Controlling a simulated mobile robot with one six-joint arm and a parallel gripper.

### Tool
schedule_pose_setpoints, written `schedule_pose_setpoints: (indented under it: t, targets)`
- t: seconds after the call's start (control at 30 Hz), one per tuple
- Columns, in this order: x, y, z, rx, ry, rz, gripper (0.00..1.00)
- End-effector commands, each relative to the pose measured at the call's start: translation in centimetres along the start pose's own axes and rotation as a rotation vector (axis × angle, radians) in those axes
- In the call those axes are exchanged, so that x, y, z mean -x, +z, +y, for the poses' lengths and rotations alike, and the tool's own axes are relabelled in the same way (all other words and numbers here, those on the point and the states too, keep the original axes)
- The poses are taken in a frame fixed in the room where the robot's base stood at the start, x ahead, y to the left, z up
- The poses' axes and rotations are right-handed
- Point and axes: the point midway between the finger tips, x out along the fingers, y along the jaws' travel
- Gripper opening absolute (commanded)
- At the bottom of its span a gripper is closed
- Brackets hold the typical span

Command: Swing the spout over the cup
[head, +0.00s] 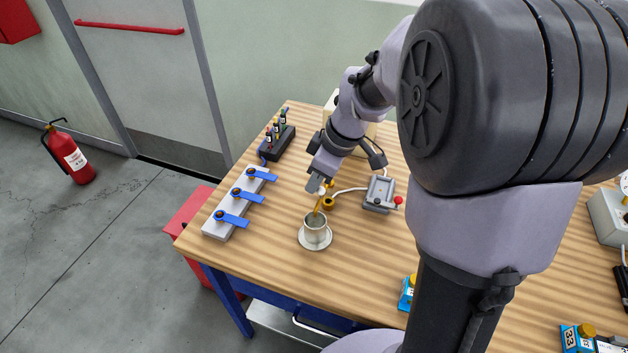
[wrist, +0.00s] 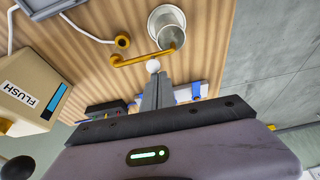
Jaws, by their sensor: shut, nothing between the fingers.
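A metal cup (head: 316,230) stands upright on a white saucer (head: 303,243) near the table's left front part. The brass spout (head: 318,203) has its round base (head: 328,203) just behind the cup, and its end shows at the cup's rim. In the wrist view the spout (wrist: 143,57) runs toward the cup (wrist: 175,40), its tip overlapping the rim; its height above the cup is hard to judge. My gripper (head: 318,186) is shut and empty. Its fingertips (wrist: 157,76) are right by a white ball (wrist: 152,66) beside the spout; contact is unclear.
A white strip with several blue levers (head: 235,200) lies left of the cup. A grey box with a red-knobbed lever (head: 380,193) is to the right. A beige FLUSH box (wrist: 28,95) shows in the wrist view.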

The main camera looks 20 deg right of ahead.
Motion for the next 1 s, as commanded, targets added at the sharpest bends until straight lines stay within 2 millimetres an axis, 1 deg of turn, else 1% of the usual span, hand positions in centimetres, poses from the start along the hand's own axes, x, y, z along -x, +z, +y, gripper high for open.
schedule_pose_setpoints:
  t: [0.13, 0.23, 0.27, 0.4, 0.5, 0.6, 0.7, 0.83, 1.0]
  targets:
    - [0.0, 0.0, 0.0, 0.0, 0.0, -0.001, 0.0]
    - [-0.1, -0.5, -0.1, 0.001, -0.001, -0.001, 0.0]
    - [-0.1, -0.8, -0.1, 0.001, -0.001, -0.002, 0.0]
    - [-0.3, -3.2, -0.4, 0.0, 0.001, -0.001, 0.0]
    - [2.7, -3.4, -0.1, -0.005, 0.005, 0.0, 0.0]
    - [5.2, -3.4, 0.1, -0.006, 0.005, 0.0, 0.0]
    - [7.2, -3.4, 0.2, -0.005, 0.004, 0.001, 0.0]
    - [8.9, -3.3, 0.3, -0.005, 0.003, 0.0, 0.0]
    - [9.7, -3.2, 0.4, -0.005, 0.002, 0.0, 0.0]
